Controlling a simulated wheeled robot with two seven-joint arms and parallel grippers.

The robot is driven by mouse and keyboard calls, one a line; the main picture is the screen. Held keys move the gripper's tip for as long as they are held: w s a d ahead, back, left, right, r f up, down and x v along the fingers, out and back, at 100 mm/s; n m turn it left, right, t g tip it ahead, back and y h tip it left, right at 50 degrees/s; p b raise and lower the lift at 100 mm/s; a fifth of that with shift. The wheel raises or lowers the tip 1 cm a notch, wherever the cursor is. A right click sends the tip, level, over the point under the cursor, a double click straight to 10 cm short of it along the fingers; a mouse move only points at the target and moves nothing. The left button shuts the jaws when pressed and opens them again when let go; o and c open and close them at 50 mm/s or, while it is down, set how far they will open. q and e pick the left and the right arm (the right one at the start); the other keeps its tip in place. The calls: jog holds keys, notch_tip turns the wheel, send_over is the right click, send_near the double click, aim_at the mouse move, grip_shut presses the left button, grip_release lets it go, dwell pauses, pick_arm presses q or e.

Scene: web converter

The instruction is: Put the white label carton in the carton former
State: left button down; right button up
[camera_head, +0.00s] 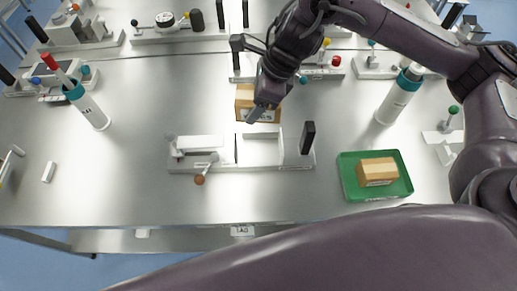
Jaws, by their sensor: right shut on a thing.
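My right gripper (265,100) reaches down from the upper right, shut on a tan carton (243,104). The gripper partly covers this carton, and a pale label strip shows on its front side. The carton is just behind a white fixture, apparently the carton former (240,167), with an open pocket, upright plates, a black post and an orange-brown knob. I cannot tell whether the carton is clear of the table. A second tan carton (377,170), with a pale label on its front, lies in a green tray (349,185). My left gripper is out of view.
White bottles with teal collars stand at left (93,112) and right (395,101). A small white block (48,172) lies at far left. Several fixtures with knobs line the back. The steel table (110,185) is clear at front left.

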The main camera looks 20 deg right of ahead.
jog(key=shift+w+n+g, duration=0.15)
jog(key=shift+n+g, duration=0.15)
jog(key=shift+n, duration=0.2)
send_over(251, 153)
jog(key=d, duration=0.1)
jog(key=f, duration=1.4)
jog(key=shift+s+d+f, duration=0.2)
notch_tip(251, 153, down, 5)
jog(key=shift+r+p, duration=0.15)
jog(key=shift+p, duration=0.35)
jog(key=shift+f, duration=0.25)
jog(key=shift+f, duration=0.2)
jog(key=o, duration=1)
jog(key=shift+r, duration=0.1)
jog(key=shift+o, duration=0.2)
